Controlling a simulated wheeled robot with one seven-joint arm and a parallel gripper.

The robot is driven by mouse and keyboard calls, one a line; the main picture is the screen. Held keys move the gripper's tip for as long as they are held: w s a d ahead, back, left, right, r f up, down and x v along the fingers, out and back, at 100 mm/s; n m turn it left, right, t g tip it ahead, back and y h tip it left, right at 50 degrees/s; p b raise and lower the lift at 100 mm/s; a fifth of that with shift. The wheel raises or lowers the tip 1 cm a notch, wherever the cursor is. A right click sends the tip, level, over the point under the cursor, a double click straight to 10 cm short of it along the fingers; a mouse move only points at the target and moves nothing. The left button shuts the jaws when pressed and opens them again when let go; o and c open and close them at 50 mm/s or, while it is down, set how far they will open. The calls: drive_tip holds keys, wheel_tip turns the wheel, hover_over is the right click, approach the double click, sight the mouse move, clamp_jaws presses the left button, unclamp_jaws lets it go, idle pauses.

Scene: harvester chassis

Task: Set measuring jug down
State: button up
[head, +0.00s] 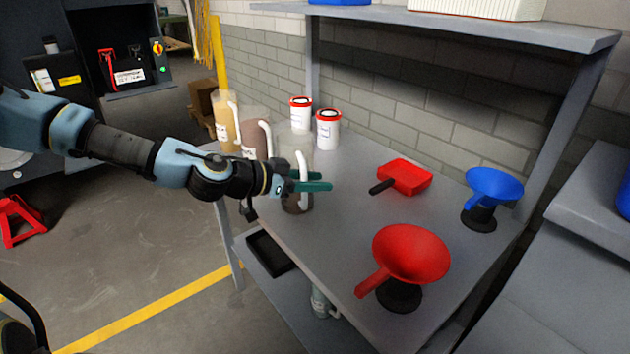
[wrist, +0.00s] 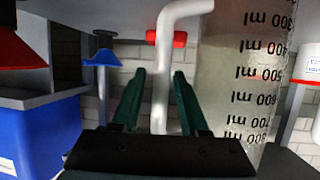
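The clear measuring jug (head: 297,150) stands upright over the left edge of the grey workbench (head: 345,240), with something dark at its bottom. I cannot tell whether its base touches the top. My gripper (head: 318,181) comes in from the left, with its green fingers at the jug's white handle (head: 304,185). In the wrist view the handle (wrist: 161,80) runs between the fingers of my gripper (wrist: 160,75), with a small gap showing on each side. The jug's scale (wrist: 255,90) is to the right of the fingers.
A brown jug (head: 255,135), a yellow jug (head: 225,125) and two red-lidded white tubs (head: 328,132) stand behind. A red scoop (head: 405,177), a red funnel (head: 408,253) and a blue funnel (head: 494,187) are to the right. The bench's middle is clear. A shelf (head: 450,28) overhangs the back.

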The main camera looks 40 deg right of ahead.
drive_tip(key=p+v, duration=0.5)
drive_tip(key=v, duration=0.7)
idle(0.4)
drive_tip(key=shift+r, duration=0.1)
